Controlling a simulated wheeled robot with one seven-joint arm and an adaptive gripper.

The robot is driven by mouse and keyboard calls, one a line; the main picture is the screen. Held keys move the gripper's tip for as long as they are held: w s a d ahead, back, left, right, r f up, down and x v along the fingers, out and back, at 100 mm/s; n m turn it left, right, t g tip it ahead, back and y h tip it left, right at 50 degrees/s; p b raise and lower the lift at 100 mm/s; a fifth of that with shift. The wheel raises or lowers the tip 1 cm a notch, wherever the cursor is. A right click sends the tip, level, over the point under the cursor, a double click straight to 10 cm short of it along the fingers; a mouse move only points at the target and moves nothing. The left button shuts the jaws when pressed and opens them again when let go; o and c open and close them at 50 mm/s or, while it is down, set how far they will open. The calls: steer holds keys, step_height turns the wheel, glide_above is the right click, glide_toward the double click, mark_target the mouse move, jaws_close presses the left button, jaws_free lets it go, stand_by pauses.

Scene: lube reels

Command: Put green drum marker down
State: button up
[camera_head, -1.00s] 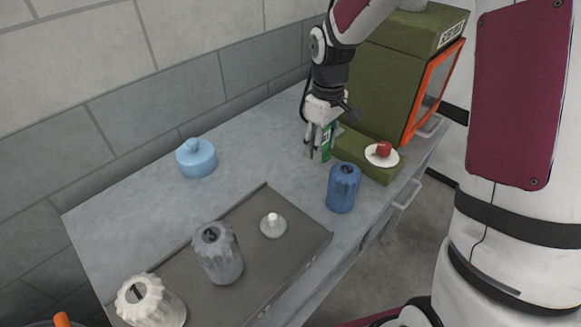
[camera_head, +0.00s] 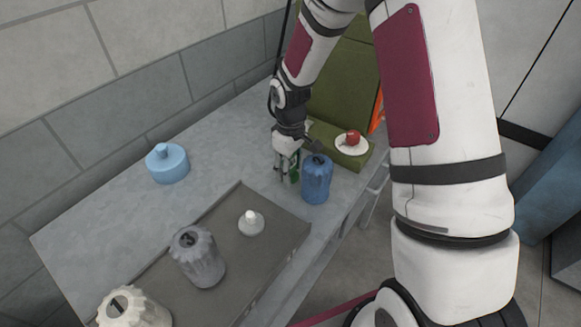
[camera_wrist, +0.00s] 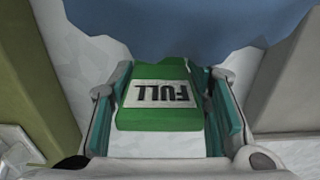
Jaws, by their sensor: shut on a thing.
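The green drum marker (camera_wrist: 163,112) is a green block with a white label reading FULL, upside down in the wrist view. My gripper (camera_wrist: 166,105) is shut on it, with a finger on each side. In the head view my gripper (camera_head: 287,175) points down just left of the blue ribbed drum (camera_head: 316,180), and only a sliver of the green marker (camera_head: 295,172) shows. The blue drum also fills the top of the wrist view (camera_wrist: 190,30), close to the marker. Whether the marker touches the worktop (camera_head: 215,165) or the drum I cannot tell.
A grey tray (camera_head: 215,285) holds a grey drum (camera_head: 197,257), a white drum (camera_head: 133,309) and a small white-knobbed disc (camera_head: 251,224). A light blue lidded pot (camera_head: 167,163) stands at the back left. A green box with a red button (camera_head: 352,137) sits behind the blue drum. The worktop between pot and gripper is clear.

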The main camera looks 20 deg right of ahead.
steer(key=o, duration=0.7)
steer(key=shift+f, duration=0.15)
steer(key=o, duration=0.3)
steer(key=shift+o, duration=0.2)
